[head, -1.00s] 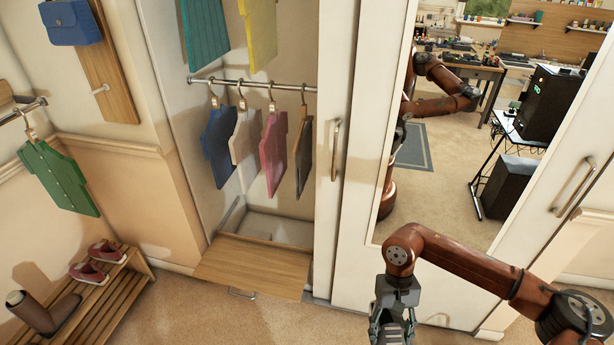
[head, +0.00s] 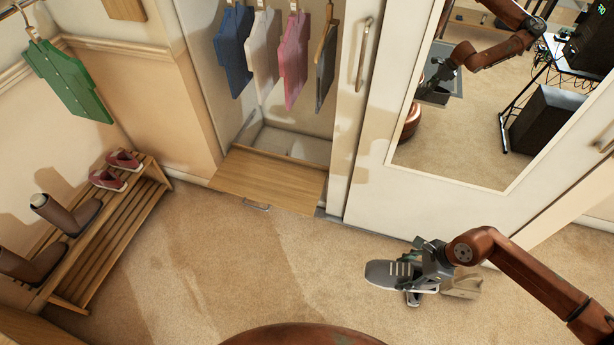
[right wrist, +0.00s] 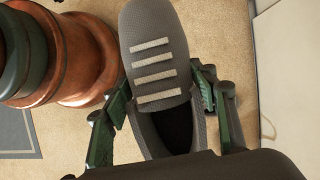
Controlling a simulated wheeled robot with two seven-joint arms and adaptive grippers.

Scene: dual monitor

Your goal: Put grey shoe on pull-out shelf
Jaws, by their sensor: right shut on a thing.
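The grey shoe (head: 390,274) has light stripes across its toe. In the head view its toe points left, above the carpet right of centre. My right gripper (head: 424,268) is shut on it. In the right wrist view the shoe (right wrist: 158,60) lies between the two green-and-black fingers (right wrist: 160,118), toe away from the wrist; its heel is hidden by the gripper body. The pull-out shelf (head: 265,180) is a bare wooden board with a metal handle, extended from the wardrobe bottom, left of the shoe and farther back. My left gripper is not in view.
A slatted rack (head: 118,225) with red shoes (head: 118,168) and brown boots (head: 66,214) stands at left. Clothes (head: 293,60) hang above the shelf. A mirrored door (head: 470,130) stands behind my right arm. Carpet (head: 270,270) before the shelf is clear.

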